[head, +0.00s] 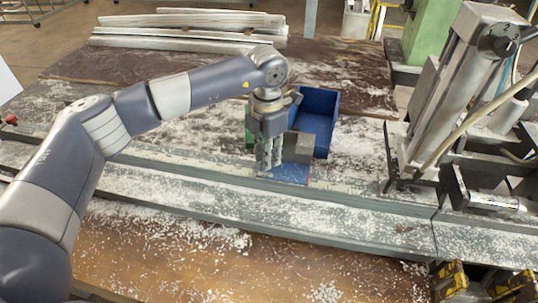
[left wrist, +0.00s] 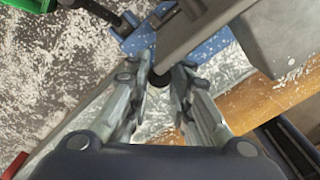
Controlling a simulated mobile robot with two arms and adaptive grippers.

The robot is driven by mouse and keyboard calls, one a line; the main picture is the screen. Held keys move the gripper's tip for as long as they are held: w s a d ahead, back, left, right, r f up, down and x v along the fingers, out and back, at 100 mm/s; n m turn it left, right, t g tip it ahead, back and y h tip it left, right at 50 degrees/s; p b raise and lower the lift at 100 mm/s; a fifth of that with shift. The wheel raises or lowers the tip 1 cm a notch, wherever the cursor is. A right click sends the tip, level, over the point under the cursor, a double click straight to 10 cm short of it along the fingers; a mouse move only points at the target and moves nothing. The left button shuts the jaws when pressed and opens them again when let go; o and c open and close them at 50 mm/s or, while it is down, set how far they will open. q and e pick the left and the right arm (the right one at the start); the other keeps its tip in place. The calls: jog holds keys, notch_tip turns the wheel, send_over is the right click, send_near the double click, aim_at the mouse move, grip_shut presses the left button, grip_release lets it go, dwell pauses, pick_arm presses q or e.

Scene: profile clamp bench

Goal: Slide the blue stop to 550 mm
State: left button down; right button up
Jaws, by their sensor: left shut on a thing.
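The blue stop (head: 290,174) sits on the long grey rail (head: 200,189), near the middle of the head view. A grey block (head: 298,147) stands on it. My left gripper (head: 265,170) points down at the left side of the stop. In the left wrist view, its fingers (left wrist: 162,80) are closed around a small dark round part beside the grey block, which seems to belong to the stop. Blue parts of the stop (left wrist: 208,46) show beyond the fingertips. I cannot read any millimetre scale. My right gripper is not in view.
A blue open bin (head: 320,112) stands close behind the stop, with a green object (head: 248,132) left of it. A machine (head: 450,95) stands over the rail at right. Long profiles (head: 185,30) lie at the back. White chips litter the bench. The rail left of my gripper looks clear.

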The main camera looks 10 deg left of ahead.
pick_arm(q)
jog(key=c, duration=1.4)
grip_release()
jog(key=shift+r, duration=0.1)
notch_tip(320, 180, up, 12)
